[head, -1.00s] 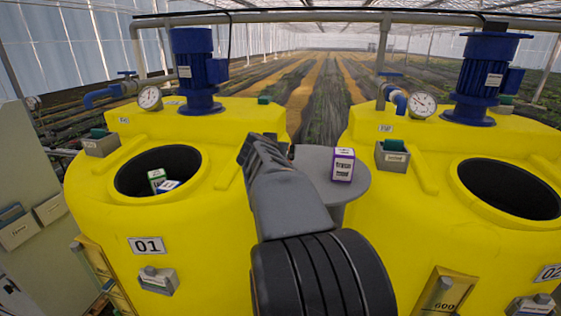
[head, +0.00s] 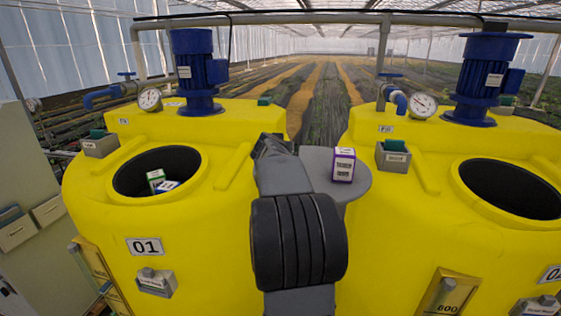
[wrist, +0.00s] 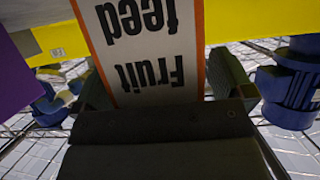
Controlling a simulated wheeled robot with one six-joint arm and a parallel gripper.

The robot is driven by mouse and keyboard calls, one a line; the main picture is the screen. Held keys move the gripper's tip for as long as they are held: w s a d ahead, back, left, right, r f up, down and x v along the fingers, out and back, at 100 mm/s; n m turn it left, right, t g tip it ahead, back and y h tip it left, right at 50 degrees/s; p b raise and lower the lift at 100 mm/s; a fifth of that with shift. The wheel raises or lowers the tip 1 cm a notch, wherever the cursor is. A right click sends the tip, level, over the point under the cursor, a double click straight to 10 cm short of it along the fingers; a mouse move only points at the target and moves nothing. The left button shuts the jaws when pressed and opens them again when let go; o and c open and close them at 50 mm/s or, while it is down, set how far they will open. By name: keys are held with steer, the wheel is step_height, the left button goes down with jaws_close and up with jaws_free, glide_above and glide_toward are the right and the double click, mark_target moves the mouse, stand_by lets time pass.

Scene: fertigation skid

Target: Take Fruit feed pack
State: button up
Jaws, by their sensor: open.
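The Fruit feed pack (wrist: 150,45) is white with an orange edge and black lettering, which appears upside down in the wrist view. It stands between the two fingers of my gripper (wrist: 165,80), which are open on either side of it. I cannot tell whether either finger touches it. In the head view my gripper (head: 270,147) is over the left side of the round grey stand (head: 357,187). My arm hides the Fruit feed pack there.
A purple-edged white pack (head: 343,165) stands on the grey stand, right of my arm; its purple side shows in the wrist view (wrist: 18,75). Yellow tanks (head: 215,235) (head: 420,230) flank the stand. Green and blue packs (head: 157,180) (head: 167,187) lie in the left tank's opening.

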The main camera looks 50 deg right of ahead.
steer(key=shift+c, duration=0.2)
steer(key=c, duration=1)
steer(key=shift+r, duration=0.1)
steer(key=shift+c, duration=0.9)
